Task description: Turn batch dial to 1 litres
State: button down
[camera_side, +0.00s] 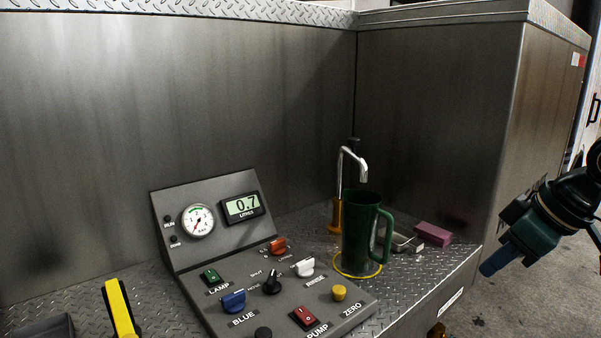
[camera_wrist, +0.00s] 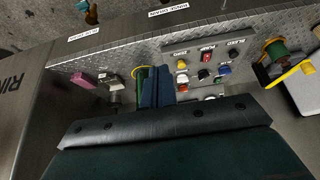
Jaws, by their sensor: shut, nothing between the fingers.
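The grey control panel (camera_side: 205,270) carries several knobs and buttons. A black pointer knob (camera_side: 271,283), an orange-red knob (camera_side: 278,246), a white knob (camera_side: 303,266) and a blue knob (camera_side: 233,300) stand on its sloping face. I cannot tell which one is the batch dial, as the small scale marks are unreadable. The display (camera_side: 242,207) reads 0.7 litres. My gripper (camera_side: 489,268) is shut and empty, well right of the panel and past the bench edge. In the wrist view its blue fingers (camera_wrist: 157,90) are together, and the panel (camera_wrist: 184,52) lies beyond them.
A green mug (camera_side: 357,240) stands under a metal spout (camera_side: 350,153) on a yellow ring, between my gripper and the panel. A yellow handle (camera_side: 119,308) rises left of the panel.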

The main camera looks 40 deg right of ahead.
aim_at(278, 254)
jog(key=w+a+r, duration=0.2)
jog(key=w, duration=1.9)
jog(key=w+a+f, duration=0.2)
jog(key=w+f, duration=0.3)
jog(key=w, duration=0.3)
jog(key=w+a+f+g, duration=0.1)
jog(key=w+a+f, duration=0.1)
jog(key=w+f, duration=0.3)
jog(key=w, duration=0.4)
jog(key=shift+w+a, duration=0.15)
jog(key=shift+w, duration=0.15)
jog(key=shift+f, duration=0.15)
jog(key=x, duration=1)
jog(key=shift+w, duration=1.85)
